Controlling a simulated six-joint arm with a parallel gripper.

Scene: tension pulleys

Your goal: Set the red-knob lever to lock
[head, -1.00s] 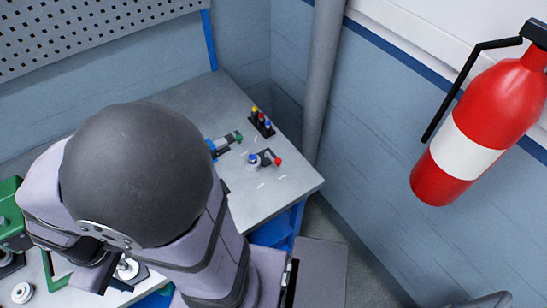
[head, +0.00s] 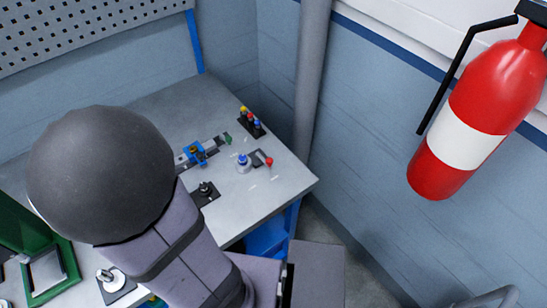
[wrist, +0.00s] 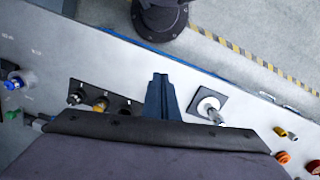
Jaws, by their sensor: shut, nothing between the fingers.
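The red-knob lever (head: 268,161) is on the grey bench near its right corner in the head view. Its short dark arm runs beside a blue-topped post (head: 243,161), with pale marks on the bench around it. Which mark the lever points at is too small to tell. In the wrist view a blue-topped part (wrist: 13,82) shows at the left edge, and I cannot make out the red knob there. My gripper (wrist: 160,93) is shut and empty over the bench in the wrist view, apart from the lever. In the head view my arm hides it.
A black block with coloured knobs (head: 252,122) stands behind the lever. A blue clamp-like part (head: 195,153) and a black plate with a post (head: 205,192) lie to its left. A fire extinguisher (head: 465,120) hangs at the right. A green frame (head: 40,262) stands lower left.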

